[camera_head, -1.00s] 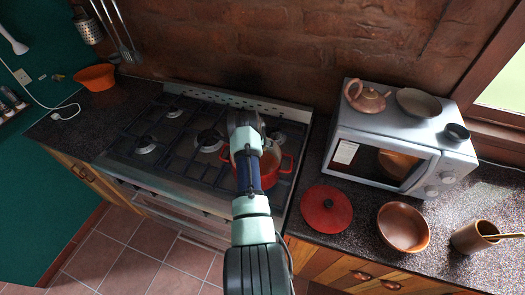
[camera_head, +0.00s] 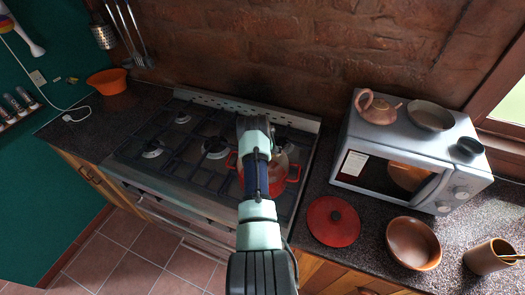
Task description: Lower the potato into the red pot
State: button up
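The red pot (camera_head: 276,182) stands on the right front part of the stove, with red handles on both sides. My arm crosses in front of the pot and hides part of its left side and opening. The end of my arm is over the pot. My gripper's fingers are hidden or too dark to make out, so I cannot tell whether they are open or shut. A small greyish shape shows at the pot's far rim, but I cannot tell what it is. I cannot make out the potato.
The stove (camera_head: 152,176) has several black grates. A red lid (camera_head: 320,229) and a brown bowl (camera_head: 413,243) lie on the right counter, with a cup (camera_head: 488,258) beside them. A microwave (camera_head: 360,140) carries a teapot (camera_head: 378,110) and dishes. An orange bowl (camera_head: 106,82) sits at the far left.

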jog(key=shift+f+b, duration=3.85)
jog(key=shift+f, duration=1.3)
jog(key=shift+f+b, duration=1.85)
jog(key=shift+f, duration=0.35)
jog(key=o, duration=1)
jog(key=shift+r, duration=0.1)
jog(key=shift+c, duration=0.2)
jog(key=v, duration=1.2)
